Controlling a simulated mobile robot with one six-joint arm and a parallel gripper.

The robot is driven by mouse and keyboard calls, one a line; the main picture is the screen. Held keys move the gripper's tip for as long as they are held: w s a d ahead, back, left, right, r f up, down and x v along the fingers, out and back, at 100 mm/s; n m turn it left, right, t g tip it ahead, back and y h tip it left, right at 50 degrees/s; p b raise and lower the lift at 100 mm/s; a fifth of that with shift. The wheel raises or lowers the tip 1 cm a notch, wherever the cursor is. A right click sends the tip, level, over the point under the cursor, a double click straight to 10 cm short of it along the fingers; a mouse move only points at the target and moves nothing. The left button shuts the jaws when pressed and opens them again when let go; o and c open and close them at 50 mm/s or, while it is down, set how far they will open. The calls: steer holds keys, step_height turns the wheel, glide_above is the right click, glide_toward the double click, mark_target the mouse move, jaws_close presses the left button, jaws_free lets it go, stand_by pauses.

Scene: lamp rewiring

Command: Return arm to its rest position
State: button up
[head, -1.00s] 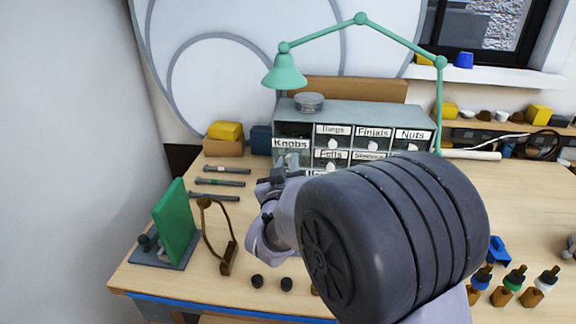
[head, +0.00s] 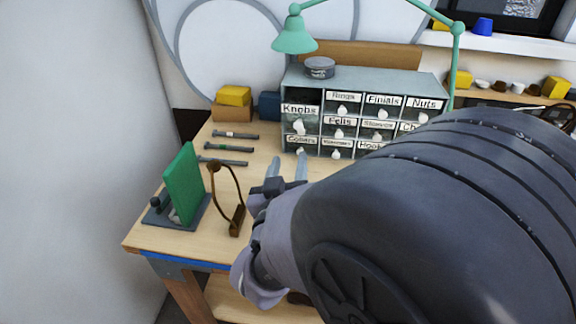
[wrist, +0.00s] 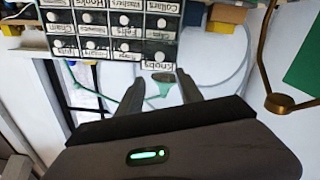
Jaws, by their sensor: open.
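My gripper (head: 287,168) is open, with its two grey fingers apart, in front of the lower left of the drawer cabinet in the head view. In the wrist view my gripper (wrist: 158,88) shows nothing held between its fingers. The wrist view is upside down; the cabinet (wrist: 110,28) shows at its top, beyond the fingers. My own dark arm link covers much of the right of the head view and hides the bench there.
The labelled drawer cabinet (head: 365,80) stands at the back. A green lamp (head: 295,36) overhangs it. A green board (head: 184,182) on a stand and a brown curved piece (head: 237,217) are on the bench's left. Several grey rods (head: 227,148) lie behind them.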

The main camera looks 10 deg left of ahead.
steer(key=s, duration=0.3)
steer(key=shift+s, duration=0.3)
steer(key=d+r+m+g+y, duration=0.2)
steer(key=d+m+g+y, duration=0.15)
steer(key=d+g, duration=0.2)
steer(key=s+d+f+m+g, duration=0.1)
steer(key=s+d, duration=0.4)
steer(key=s, duration=0.5)
steer(key=s+d+f+m+g, duration=0.2)
steer(key=s+d+g, duration=0.3)
steer(key=s, duration=0.5)
steer(key=shift+s+d+f+m+g+h, duration=0.2)
steer(key=shift+d+m+g+h, duration=0.15)
steer(key=shift+m+h, duration=0.15)
